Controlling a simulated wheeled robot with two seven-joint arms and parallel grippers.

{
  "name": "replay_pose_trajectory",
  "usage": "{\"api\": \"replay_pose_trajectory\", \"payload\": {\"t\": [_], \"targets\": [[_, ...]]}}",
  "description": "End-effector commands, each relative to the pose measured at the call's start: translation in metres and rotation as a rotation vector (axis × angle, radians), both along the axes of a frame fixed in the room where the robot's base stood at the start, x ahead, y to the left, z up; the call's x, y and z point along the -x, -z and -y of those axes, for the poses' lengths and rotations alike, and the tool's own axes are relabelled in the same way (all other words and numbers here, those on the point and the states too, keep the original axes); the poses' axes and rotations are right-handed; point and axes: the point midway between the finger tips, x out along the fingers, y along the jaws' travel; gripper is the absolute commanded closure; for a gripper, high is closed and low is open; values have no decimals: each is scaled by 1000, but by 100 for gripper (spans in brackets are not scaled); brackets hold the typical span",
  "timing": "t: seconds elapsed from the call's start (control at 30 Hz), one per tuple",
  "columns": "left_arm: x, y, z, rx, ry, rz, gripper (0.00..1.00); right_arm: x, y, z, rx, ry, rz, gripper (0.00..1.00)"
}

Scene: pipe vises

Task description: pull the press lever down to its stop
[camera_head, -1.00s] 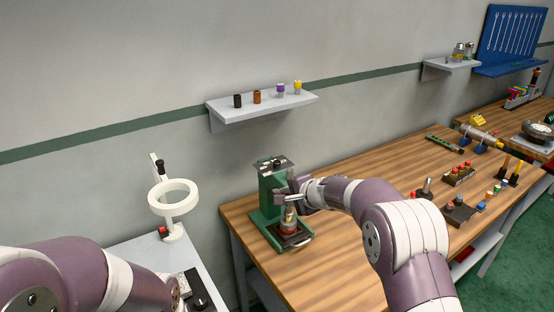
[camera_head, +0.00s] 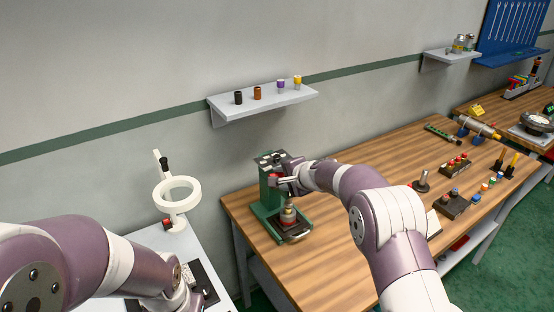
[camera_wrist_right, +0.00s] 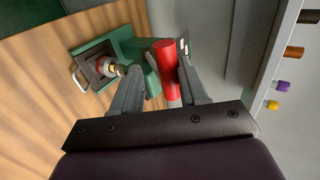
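The green press (camera_head: 268,196) stands at the left end of the wooden bench. Its lever has a red grip (camera_head: 273,178), at the height of the press's upper part. My right gripper (camera_head: 284,181) is at this grip. In the right wrist view the red grip (camera_wrist_right: 167,68) lies between the spread fingers of my right gripper (camera_wrist_right: 160,75), close to the right finger, with a gap to the left one. A round metal part (camera_wrist_right: 108,67) sits on the press base below. My left gripper (camera_head: 188,299) is low at the left, and its fingers are not clear.
A white ring lamp (camera_head: 177,194) stands on the grey table at the left. A wall shelf (camera_head: 262,104) with small coloured cylinders hangs above the press. Further right the bench (camera_head: 335,265) holds several tools and parts; its front left part is clear.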

Motion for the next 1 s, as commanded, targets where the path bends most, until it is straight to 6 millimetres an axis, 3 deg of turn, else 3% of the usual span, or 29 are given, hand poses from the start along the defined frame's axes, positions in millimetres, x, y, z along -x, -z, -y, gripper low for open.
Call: {"api": "replay_pose_trajectory", "payload": {"t": [0.17, 0.3, 0.6, 0.87, 1.0], "targets": [[0, 7, 0, 0, 0, 0, 100, 5, -2, 4, 0, 1, 0, 57], [0, 19, 0, 0, 0, 0, 100, 19, -12, 13, -1, 0, 1, 57], [0, 29, 0, 0, 0, 0, 100, 45, -37, 31, 0, 1, 1, 57], [0, 32, 0, 0, 0, 0, 100, 55, -45, 37, 0, 0, 0, 57], [0, 42, 0, 0, 0, 0, 100, 72, -58, 49, 0, 1, 4, 57]]}}
